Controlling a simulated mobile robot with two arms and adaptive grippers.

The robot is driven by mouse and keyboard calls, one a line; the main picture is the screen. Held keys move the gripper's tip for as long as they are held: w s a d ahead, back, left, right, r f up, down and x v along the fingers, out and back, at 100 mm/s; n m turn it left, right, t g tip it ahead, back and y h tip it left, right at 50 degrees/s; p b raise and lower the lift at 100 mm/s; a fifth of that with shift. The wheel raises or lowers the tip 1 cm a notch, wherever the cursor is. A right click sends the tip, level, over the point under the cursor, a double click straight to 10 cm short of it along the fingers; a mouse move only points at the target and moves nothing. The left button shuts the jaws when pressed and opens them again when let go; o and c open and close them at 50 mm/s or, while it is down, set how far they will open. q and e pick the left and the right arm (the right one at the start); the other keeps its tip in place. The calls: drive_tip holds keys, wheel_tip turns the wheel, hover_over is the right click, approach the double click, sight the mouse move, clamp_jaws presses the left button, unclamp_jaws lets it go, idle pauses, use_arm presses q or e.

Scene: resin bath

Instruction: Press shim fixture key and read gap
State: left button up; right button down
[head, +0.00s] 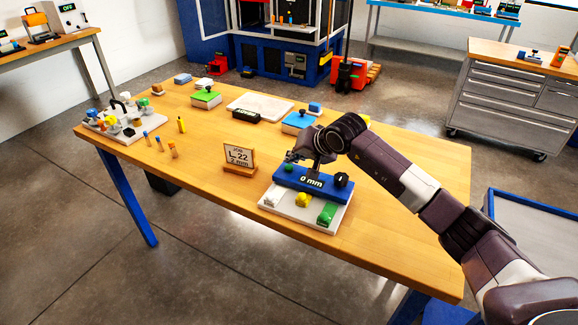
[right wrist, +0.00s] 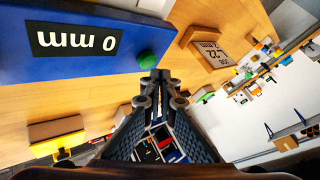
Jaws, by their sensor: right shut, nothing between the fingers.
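The shim fixture is a white base (head: 269,199) with a blue block (head: 325,187) on it, whose dark display reads "0 mm". A small green key sits on the block's left part; it shows clearly as a green button (right wrist: 147,60) in the right wrist view. A black knob (head: 341,180) is on the block's right end. A yellow part (head: 303,200) and a green part (head: 327,212) are at the front. My right gripper (head: 294,158) is shut and empty, its tips close to the green key; I cannot tell whether they touch. My left gripper is out of view.
A wooden card stand (head: 239,158) reading "JOB L-22 2 mm" stands left of the fixture. Several coloured pegs (head: 158,141), a tray of small parts (head: 122,122), a green-topped block (head: 206,98) and a white plate (head: 260,104) are farther off. The table's right side is clear.

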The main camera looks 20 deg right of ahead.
sight(291, 168)
drive_tip(key=shift+r, duration=0.1)
drive_tip(key=shift+r+p, duration=1.05)
drive_tip(key=shift+r, duration=1.4)
drive_tip(key=shift+f, duration=0.1)
